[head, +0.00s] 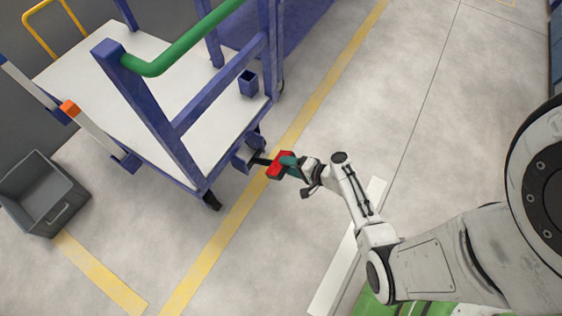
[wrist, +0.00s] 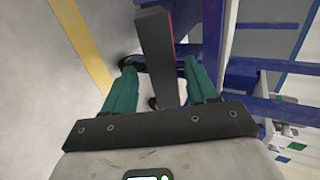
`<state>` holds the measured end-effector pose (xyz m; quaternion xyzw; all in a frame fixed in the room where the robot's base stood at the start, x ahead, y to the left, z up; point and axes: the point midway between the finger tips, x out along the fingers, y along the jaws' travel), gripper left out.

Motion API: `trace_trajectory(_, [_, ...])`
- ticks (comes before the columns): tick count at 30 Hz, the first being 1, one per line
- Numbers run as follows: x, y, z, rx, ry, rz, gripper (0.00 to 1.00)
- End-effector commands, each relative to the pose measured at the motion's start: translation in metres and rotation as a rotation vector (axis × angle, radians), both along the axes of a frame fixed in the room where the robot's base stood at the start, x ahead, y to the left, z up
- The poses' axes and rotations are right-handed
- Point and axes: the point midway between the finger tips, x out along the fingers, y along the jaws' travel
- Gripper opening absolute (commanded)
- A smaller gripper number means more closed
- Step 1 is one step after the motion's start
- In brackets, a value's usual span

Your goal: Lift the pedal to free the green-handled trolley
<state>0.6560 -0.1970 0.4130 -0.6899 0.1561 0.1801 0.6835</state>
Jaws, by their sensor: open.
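The trolley has a blue frame, a white deck (head: 105,62) and a green handle (head: 185,50) at upper left in the head view. Its pedal (head: 273,170), red on top with a dark arm, sticks out low from the near corner, by a wheel. My gripper (head: 287,161) is at the pedal, its teal fingers partly hidden. In the wrist view my gripper (wrist: 160,65) is open, one finger on each side of the pedal's dark bar (wrist: 155,45), which has a red edge. Gaps show on both sides. I cannot tell the pedal's exact tilt.
A grey bin (head: 42,195) stands on the floor at the left. Yellow floor lines (head: 225,235) run past the trolley.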

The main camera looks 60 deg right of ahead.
Motion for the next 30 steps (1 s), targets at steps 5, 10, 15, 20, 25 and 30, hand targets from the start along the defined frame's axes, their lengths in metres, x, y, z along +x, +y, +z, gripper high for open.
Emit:
trace_trajectory(5, [-0.028,-0.001,0.016,0.000,-0.001,-0.001,0.57])
trace_trajectory(10, [-0.042,-0.001,0.023,0.000,-0.002,0.000,0.57])
trace_trajectory(15, [-0.046,-0.001,0.025,0.001,-0.002,0.002,0.57])
trace_trajectory(20, [-0.046,-0.001,0.024,0.001,-0.002,0.002,0.57])
trace_trajectory(25, [-0.045,-0.001,0.024,0.001,-0.002,0.002,0.57])
trace_trajectory(30, [-0.045,-0.001,0.024,0.001,-0.002,0.001,0.57])
